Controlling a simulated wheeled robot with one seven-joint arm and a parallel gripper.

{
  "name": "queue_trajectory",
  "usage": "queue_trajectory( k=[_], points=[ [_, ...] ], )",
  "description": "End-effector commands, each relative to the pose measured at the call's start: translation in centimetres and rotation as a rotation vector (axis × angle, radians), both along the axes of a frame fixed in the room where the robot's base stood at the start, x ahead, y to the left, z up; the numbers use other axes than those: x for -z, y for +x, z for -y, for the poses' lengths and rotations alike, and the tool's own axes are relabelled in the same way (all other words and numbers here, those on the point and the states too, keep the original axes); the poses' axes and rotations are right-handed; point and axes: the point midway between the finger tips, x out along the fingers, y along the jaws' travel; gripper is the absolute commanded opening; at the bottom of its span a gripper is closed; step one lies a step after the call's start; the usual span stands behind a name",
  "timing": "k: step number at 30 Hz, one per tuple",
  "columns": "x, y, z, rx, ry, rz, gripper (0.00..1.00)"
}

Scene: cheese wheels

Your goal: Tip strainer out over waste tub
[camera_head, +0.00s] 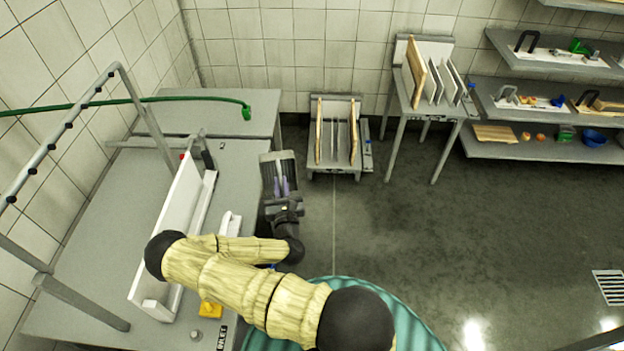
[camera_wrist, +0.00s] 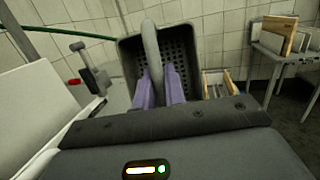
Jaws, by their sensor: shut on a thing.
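The strainer (camera_wrist: 183,62) is a dark square basket with rows of small holes and a thick grey handle (camera_wrist: 152,60). In the wrist view it stands straight ahead of my gripper (camera_wrist: 160,88), whose two purple fingers are shut on the handle. In the head view the strainer (camera_head: 268,172) and my gripper (camera_head: 281,187) are beside the right edge of the grey worktable. The strainer looks tilted, and I see no contents in it. I cannot make out a waste tub in either view; my arm covers part of the area below.
The grey worktable (camera_head: 105,215) at left carries a white upright panel (camera_head: 170,235), a yellow piece (camera_head: 210,309) and a metal frame. A green hose (camera_head: 180,99) crosses above. A low board rack (camera_head: 337,140), a taller stand (camera_head: 428,90) and shelves (camera_head: 545,148) stand behind. The right floor is clear.

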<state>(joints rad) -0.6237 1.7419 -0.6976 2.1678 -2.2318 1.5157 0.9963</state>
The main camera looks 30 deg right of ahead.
Motion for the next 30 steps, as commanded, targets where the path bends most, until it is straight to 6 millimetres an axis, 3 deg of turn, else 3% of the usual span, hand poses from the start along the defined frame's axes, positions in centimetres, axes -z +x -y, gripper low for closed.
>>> queue_trajectory(
  k=[1, 3, 9, 12, 16, 30],
  points=[
    [-2.4, 0.4, -1.9, -0.059, -0.003, -0.001, 0.00],
    [-3.9, 0.7, -4.2, -0.131, -0.004, 0.000, 0.00],
    [-7.6, 1.0, -10.2, -0.322, -0.002, -0.001, 0.00],
    [-8.5, 0.9, -12.0, -0.383, -0.002, -0.002, 0.00],
    [-8.7, 0.8, -13.1, -0.416, 0.001, -0.002, 0.00],
    [-8.6, 0.9, -13.1, -0.415, 0.001, 0.000, 0.00]
  ],
)
